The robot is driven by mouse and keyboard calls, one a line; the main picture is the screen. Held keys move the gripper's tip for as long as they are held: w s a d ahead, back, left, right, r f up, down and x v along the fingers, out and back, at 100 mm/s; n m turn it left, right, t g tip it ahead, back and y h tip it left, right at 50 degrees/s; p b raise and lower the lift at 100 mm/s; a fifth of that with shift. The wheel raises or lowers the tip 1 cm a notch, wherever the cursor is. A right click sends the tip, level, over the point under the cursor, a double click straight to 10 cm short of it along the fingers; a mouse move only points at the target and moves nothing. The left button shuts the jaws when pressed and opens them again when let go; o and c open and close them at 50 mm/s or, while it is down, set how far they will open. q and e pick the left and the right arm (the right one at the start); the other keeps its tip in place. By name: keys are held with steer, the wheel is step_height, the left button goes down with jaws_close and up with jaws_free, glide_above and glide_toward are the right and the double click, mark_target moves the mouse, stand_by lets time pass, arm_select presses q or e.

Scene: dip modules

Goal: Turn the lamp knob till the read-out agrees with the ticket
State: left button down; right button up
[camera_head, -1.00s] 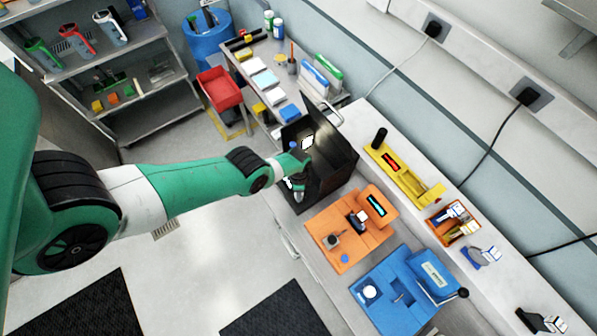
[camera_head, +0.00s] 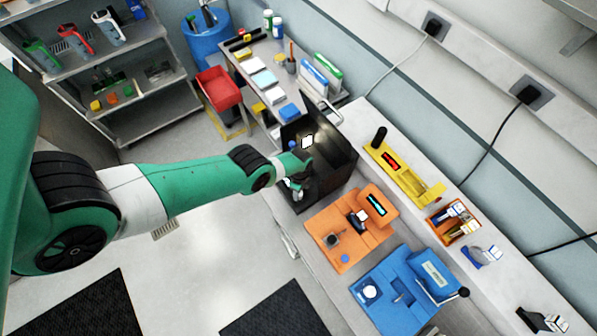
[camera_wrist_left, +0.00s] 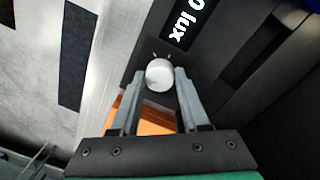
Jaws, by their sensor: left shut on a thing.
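The lamp knob (camera_wrist_left: 159,73) is a round white knob on a black panel in the left wrist view. My left gripper (camera_wrist_left: 161,82) has one finger on each side of it and is shut on it. Beside the knob, a read-out (camera_wrist_left: 186,20) shows white "0 lux" on black, cut by the top edge; digits before the 0 may be out of view. In the head view, my left gripper (camera_head: 297,190) is at the front of the black box (camera_head: 335,165). A small white patch (camera_head: 307,142) shows inside the box; I cannot tell whether it is the ticket. My right gripper is not in view.
An orange device (camera_head: 335,228), a blue device (camera_head: 392,290) and a yellow device (camera_head: 400,172) stand right of the box. An orange tray (camera_head: 437,228) holds small parts. A cluttered side table (camera_head: 238,62) and a red bin (camera_head: 218,88) are behind.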

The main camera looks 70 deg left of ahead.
arm_select(q)
steer(key=shift+c, duration=2)
jaws_free()
steer(key=shift+r, duration=0.1)
step_height(320, 180, up, 6)
steer(key=p, duration=0.5)
steer(key=shift+w+a+p, duration=0.1)
steer(key=shift+a+p, duration=0.05)
steer(key=shift+p, duration=0.2)
steer(key=shift+r+p, duration=0.45)
steer(key=shift+r, duration=0.2)
